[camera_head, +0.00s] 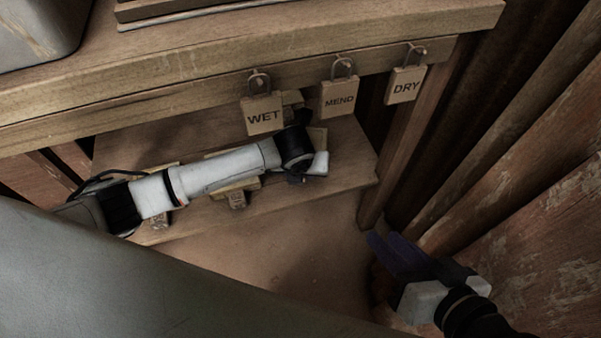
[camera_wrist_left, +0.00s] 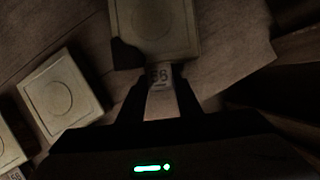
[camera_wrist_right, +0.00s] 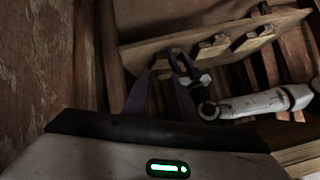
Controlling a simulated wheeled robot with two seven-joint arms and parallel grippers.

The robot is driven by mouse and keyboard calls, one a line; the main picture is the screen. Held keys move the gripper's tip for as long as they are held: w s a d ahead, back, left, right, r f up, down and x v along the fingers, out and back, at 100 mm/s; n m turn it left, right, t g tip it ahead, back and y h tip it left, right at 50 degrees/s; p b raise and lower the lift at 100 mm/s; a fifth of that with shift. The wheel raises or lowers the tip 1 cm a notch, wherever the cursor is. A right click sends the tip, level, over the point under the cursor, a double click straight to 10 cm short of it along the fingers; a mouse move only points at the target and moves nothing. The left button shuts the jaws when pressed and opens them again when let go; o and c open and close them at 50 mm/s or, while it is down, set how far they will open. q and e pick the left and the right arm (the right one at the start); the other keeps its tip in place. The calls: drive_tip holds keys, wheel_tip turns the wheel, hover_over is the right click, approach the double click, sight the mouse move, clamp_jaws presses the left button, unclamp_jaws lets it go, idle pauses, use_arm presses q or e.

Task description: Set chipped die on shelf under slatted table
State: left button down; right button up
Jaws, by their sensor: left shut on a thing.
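The chipped die (camera_wrist_left: 155,25) is a pale square block with a dark missing corner at its lower left in the left wrist view. My left gripper (camera_wrist_left: 160,80) is shut on its numbered tab. In the head view the left wrist (camera_head: 297,150) hides most of this die over the right end of the shelf (camera_head: 345,165). I cannot tell if the die touches the shelf. The slatted table (camera_head: 200,65) is above. My right gripper (camera_head: 400,258) is open and empty, low beside the table's right leg; its spread fingers show in the right wrist view (camera_wrist_right: 166,75).
Two other dies, a middle one (camera_wrist_left: 60,95) and an outer one (camera_wrist_left: 8,145), lie on the shelf left of the chipped die. Padlock-shaped tags WET (camera_head: 263,115), MEND (camera_head: 340,98) and DRY (camera_head: 406,84) hang from the table's front rail. A weathered wooden wall (camera_head: 530,225) stands close at right.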

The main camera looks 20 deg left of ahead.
use_arm(q)
drive_tip(key=shift+r, duration=0.1)
drive_tip(key=c, duration=1.3)
unclamp_jaws()
use_arm(e)
drive_tip(key=shift+r, duration=0.15)
